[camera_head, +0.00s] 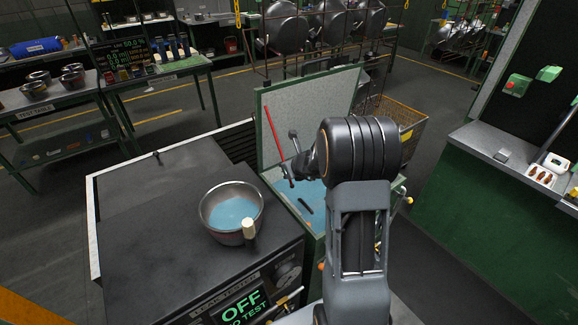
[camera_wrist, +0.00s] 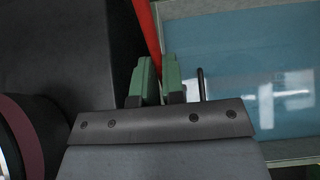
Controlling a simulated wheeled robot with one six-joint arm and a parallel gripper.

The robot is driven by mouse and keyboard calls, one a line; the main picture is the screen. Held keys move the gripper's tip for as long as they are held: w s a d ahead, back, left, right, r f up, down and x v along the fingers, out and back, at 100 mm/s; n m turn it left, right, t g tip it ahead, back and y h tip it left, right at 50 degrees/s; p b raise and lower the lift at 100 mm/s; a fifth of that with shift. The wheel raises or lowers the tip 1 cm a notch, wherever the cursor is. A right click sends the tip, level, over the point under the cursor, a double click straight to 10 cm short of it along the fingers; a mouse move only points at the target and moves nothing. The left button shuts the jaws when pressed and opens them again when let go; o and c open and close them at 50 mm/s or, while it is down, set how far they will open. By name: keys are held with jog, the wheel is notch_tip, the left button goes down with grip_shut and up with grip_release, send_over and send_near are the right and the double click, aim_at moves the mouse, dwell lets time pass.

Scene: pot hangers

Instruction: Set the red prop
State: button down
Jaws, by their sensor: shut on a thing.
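The red prop (camera_head: 273,132) is a thin red rod standing at a slant by the left edge of the raised grey lid (camera_head: 325,100) of a green tank (camera_head: 313,225). My gripper (camera_head: 287,174) is at the prop's lower part, above the tank's left side. In the wrist view, the prop (camera_wrist: 147,28) runs down to the green fingertips (camera_wrist: 159,72), which are shut on it. My arm hides much of the tank's right side. I cannot tell whether the prop's upper end touches the lid.
A metal pot (camera_head: 232,212) with blue liquid stands on the dark leak tester (camera_head: 145,215) left of the tank. Blue liquid (camera_wrist: 250,75) lies in the tank. A wire basket (camera_head: 403,125) is behind, and a green bench (camera_head: 500,210) stands to the right.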

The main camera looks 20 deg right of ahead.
jog(key=c, duration=1.2)
grip_release()
jog(key=shift+s, duration=0.1)
jog(key=shift+r, duration=0.1)
jog(key=p+v, duration=0.1)
jog(key=v, duration=1.2)
jog(key=shift+s+r, duration=0.2)
jog(key=shift+s, duration=0.15)
